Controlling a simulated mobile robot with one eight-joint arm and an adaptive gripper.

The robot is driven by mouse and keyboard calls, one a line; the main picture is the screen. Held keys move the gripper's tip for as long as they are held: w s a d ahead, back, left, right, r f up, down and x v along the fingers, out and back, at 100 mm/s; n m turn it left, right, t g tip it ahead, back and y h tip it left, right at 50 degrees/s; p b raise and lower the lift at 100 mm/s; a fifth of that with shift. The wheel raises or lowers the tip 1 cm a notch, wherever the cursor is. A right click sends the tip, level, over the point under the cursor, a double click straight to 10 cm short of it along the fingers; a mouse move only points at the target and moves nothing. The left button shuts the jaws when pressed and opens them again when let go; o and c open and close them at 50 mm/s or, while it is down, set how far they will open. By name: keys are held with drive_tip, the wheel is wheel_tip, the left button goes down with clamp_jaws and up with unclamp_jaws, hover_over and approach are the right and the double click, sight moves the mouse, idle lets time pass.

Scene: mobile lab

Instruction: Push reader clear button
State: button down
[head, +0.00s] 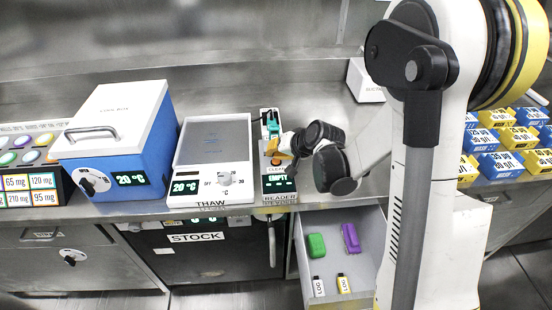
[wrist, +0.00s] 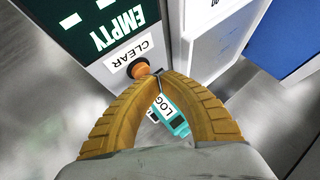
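The reader (head: 278,185) stands on the counter, its display reading EMPTY; the display also shows in the wrist view (wrist: 112,28). The clear button (wrist: 139,68) is a round orange knob in a dark ring, beside the CLEAR label (wrist: 128,54). My gripper (wrist: 158,75) has yellow-orange fingers whose tips come together just right of the button. I cannot tell whether they touch it. In the head view my gripper (head: 275,153) is at the reader and hides the button. A teal logger marked LOG (wrist: 172,118) shows beyond the fingers, partly hidden; nothing is visibly gripped.
The thaw unit (head: 212,160) stands close left of the reader, with the blue cool box (head: 122,135) beyond it. Blue and yellow boxes (head: 505,140) stand at the right.

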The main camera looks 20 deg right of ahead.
drive_tip(key=shift+r, duration=0.35)
drive_tip(key=shift+r+p, duration=1.9)
drive_tip(key=shift+r, duration=0.65)
